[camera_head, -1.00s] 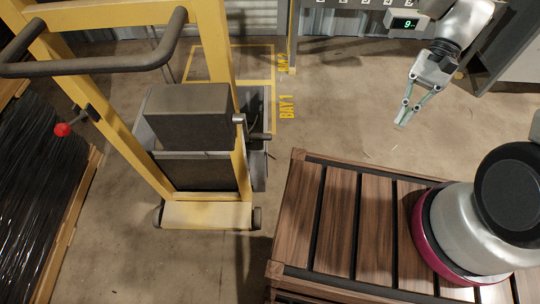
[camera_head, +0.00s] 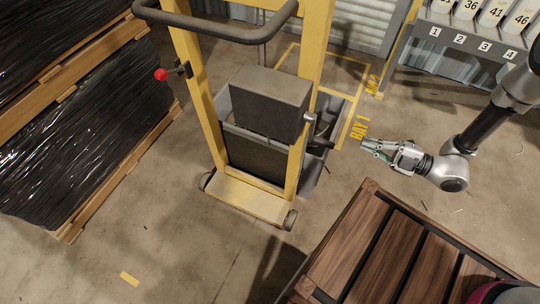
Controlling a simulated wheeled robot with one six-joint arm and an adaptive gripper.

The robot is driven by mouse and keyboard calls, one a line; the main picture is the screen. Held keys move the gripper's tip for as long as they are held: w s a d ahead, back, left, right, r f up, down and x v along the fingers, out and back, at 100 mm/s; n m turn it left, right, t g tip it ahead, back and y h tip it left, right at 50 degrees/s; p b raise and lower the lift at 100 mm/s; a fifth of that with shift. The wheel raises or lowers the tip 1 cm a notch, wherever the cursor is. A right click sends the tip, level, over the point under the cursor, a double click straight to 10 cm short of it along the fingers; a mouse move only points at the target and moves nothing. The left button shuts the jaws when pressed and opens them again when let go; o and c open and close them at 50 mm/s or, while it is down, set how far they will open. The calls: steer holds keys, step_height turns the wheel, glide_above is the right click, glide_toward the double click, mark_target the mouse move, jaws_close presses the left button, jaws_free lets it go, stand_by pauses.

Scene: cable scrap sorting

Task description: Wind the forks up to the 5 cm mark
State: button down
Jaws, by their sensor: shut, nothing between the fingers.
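The yellow hand stacker (camera_head: 196,100) stands upright in the middle of the view, with a black push handle (camera_head: 225,33) at its top. A red knob (camera_head: 160,74) on a short dark arm sticks out from its left post. A pale round stub (camera_head: 310,117) and a dark bar (camera_head: 322,144) show at its right post. The forks and any height mark are hidden behind the dark box and panel between the posts. My gripper (camera_head: 365,145) is shut and empty, to the right of the stacker, pointing left and apart from it.
A slatted wooden bench (camera_head: 385,245) fills the lower right, below my gripper. Black-wrapped pallets (camera_head: 85,130) stand on the left. Numbered bins (camera_head: 465,25) stand at upper right. Floor in front is clear.

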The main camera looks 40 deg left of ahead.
steer(key=s+a+m, duration=0.1)
steer(key=s+a, duration=0.1)
steer(key=a, duration=0.6)
steer(key=shift+a+r+m, duration=0.2)
steer(key=shift+a+m, duration=0.1)
steer(key=shift+a, duration=0.05)
steer(key=shift+s, duration=0.1)
stand_by(0.7)
stand_by(0.6)
steer(key=w+v, duration=0.1)
steer(key=v, duration=0.7)
stand_by(0.4)
steer(key=shift+w+a, duration=0.15)
